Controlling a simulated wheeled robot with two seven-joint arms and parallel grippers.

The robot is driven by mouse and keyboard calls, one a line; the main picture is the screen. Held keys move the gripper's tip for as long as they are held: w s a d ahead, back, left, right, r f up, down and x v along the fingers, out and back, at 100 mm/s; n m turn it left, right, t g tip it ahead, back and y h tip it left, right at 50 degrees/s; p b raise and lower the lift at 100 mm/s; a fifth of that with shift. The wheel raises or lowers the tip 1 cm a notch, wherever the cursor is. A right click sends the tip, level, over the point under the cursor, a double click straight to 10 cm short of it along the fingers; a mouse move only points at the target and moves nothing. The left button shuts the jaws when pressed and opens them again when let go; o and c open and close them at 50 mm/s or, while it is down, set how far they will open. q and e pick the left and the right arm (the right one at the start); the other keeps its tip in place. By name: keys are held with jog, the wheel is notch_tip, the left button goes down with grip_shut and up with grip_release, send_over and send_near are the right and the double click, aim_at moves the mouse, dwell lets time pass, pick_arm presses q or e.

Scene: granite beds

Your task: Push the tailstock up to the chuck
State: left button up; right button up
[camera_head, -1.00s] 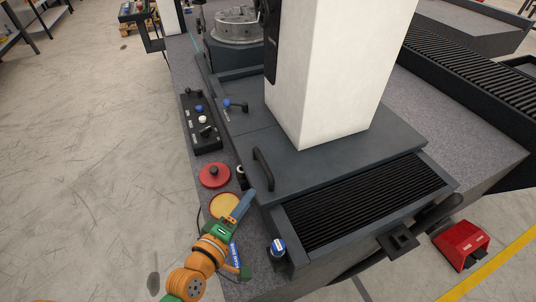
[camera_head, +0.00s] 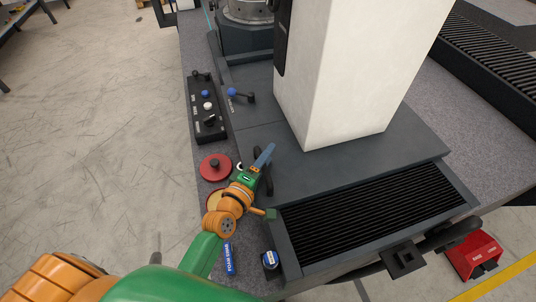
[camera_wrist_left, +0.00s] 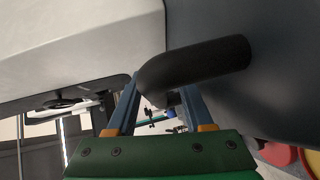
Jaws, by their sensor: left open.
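The tailstock is a tall white column (camera_head: 345,80) on a dark grey base (camera_head: 330,170). The chuck (camera_head: 248,12) is a round metal disc at the top edge of the head view, beyond the column and apart from it. A black bar handle (camera_head: 268,181) stands on the near left of the base. My left gripper (camera_head: 263,158) is open at this handle. In the left wrist view the handle (camera_wrist_left: 205,60) crosses at the tips of the two blue fingers (camera_wrist_left: 160,95). Whether it touches them I cannot tell. My right gripper is not in view.
A blue-knobbed lever (camera_head: 240,95) stands on the base's left. Black bellows (camera_head: 375,215) cover the near end. A red box (camera_head: 472,255) is at right.

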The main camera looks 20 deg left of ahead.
pick_arm(q)
jog(key=shift+w+d, duration=0.1)
jog(key=shift+w, duration=0.3)
jog(key=shift+s, duration=0.1)
jog(key=shift+s, duration=0.1)
grip_shut()
dwell(1.0)
